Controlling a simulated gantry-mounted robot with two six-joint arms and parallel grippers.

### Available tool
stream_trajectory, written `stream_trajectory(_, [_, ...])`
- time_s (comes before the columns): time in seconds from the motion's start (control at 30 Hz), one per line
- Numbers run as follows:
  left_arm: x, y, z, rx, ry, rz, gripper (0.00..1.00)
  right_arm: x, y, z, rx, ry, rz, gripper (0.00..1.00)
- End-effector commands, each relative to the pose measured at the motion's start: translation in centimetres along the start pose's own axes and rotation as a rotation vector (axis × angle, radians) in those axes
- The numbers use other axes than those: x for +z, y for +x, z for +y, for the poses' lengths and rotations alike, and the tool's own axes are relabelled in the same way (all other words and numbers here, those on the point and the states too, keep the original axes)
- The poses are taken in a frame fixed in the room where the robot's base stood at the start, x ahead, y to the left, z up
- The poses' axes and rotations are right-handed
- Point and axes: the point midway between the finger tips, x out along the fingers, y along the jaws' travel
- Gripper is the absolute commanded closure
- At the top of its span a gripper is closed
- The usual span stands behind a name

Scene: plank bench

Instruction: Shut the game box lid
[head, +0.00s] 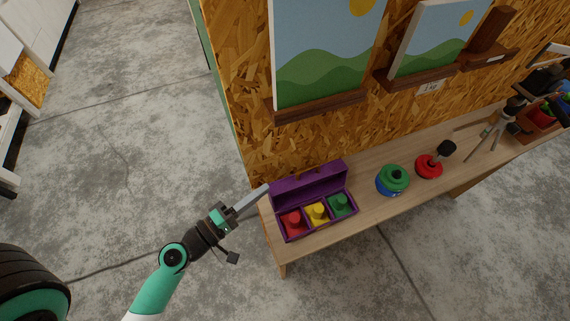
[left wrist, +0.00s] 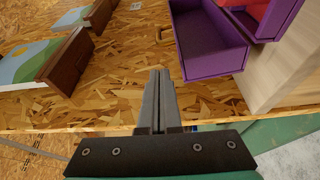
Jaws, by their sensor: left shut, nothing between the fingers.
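The purple game box (head: 313,208) stands near the left end of the plank bench with its lid (head: 308,184) open, raised upright along the back side. Red (head: 292,222), yellow (head: 317,213) and green (head: 340,204) pieces sit in its three compartments. My left gripper (head: 265,188) is shut and empty, its tip close to the lid's left end; I cannot tell whether it touches. In the left wrist view the shut fingers (left wrist: 158,80) point toward the board wall, and the purple lid (left wrist: 208,38) is to their upper right. My right gripper is not in view.
The bench top (head: 367,212) runs right along the board wall (head: 235,90). Green and blue round pieces (head: 393,179) and a red one (head: 429,166) stand right of the box. Picture ledges (head: 320,105) stick out above. The floor left of the bench is free.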

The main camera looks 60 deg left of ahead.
Motion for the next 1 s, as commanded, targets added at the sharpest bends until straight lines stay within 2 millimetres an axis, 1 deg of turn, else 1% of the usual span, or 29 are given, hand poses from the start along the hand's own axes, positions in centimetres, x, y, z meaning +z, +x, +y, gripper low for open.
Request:
stream_trajectory(0.17, [0.2,2.5,0.6,0.003,0.004,-0.007,1.00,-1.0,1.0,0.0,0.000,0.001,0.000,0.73])
stream_trajectory(0.4, [0.1,7.1,0.5,0.003,0.005,-0.005,1.00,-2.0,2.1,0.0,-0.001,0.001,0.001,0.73])
stream_trajectory(0.5, [0.1,8.5,0.3,0.002,0.003,-0.003,1.00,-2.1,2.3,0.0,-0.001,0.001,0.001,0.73])
stream_trajectory(0.6, [0.1,9.4,0.2,0.001,0.004,-0.003,1.00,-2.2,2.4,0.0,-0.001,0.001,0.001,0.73])
stream_trajectory(0.7, [0.1,9.7,0.1,0.000,0.005,-0.002,1.00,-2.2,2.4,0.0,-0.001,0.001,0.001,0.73])
stream_trajectory(1.0, [0.1,9.7,0.1,0.001,0.005,-0.002,1.00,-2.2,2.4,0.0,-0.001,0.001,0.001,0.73])
